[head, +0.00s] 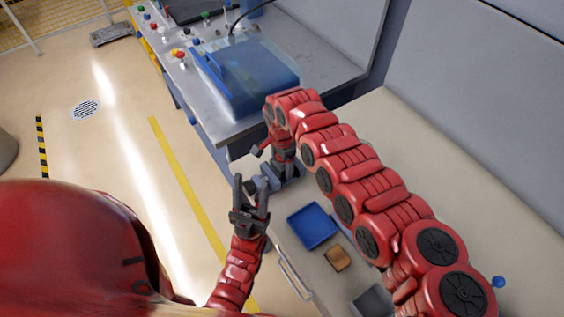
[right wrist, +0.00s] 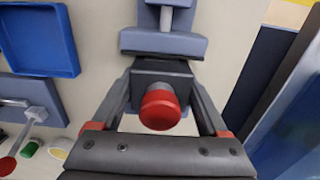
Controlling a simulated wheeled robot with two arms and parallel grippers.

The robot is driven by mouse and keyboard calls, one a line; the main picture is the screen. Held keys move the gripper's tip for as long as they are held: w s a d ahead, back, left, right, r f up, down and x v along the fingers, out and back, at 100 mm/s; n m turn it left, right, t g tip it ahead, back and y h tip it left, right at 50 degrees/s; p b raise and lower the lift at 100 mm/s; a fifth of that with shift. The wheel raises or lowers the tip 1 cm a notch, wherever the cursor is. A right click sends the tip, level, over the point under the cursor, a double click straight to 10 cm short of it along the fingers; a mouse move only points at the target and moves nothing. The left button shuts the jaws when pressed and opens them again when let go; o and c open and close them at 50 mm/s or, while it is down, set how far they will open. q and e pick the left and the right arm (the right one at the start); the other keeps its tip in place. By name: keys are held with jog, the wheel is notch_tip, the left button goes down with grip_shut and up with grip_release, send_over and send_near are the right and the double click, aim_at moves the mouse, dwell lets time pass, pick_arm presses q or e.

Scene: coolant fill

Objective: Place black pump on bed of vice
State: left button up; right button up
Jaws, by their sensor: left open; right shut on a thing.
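The black pump (right wrist: 163,80), a dark block with a round red knob, is between the fingers of my right gripper (right wrist: 160,112) in the right wrist view. The gripper is shut on it. The grey-blue vice (right wrist: 163,42) shows just beyond the pump, with a jaw and a screw; I cannot tell if the pump touches it. In the head view the vice (head: 266,184) stands near the bench's left edge, partly hidden by my right wrist. The pump cannot be made out there. My left gripper (head: 250,193) is open and empty, just left of the vice.
A blue tray (head: 312,226) lies on the bench near the vice; it also shows in the right wrist view (right wrist: 40,38). A tan block (head: 337,258) and a grey container (head: 371,301) are nearer. A machine with a blue enclosure (head: 250,75) stands behind the vice.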

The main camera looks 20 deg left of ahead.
jog(key=shift+w+f, duration=0.1)
jog(key=shift+f, duration=0.15)
jog(key=shift+f, duration=0.2)
jog(key=o, duration=1.5)
jog(key=shift+r, duration=0.25)
notch_tip(320, 180, up, 11)
jog(key=b, duration=0.3)
jog(key=shift+a+b, duration=0.1)
jog(key=shift+b, duration=0.3)
jog(key=shift+r, duration=0.45)
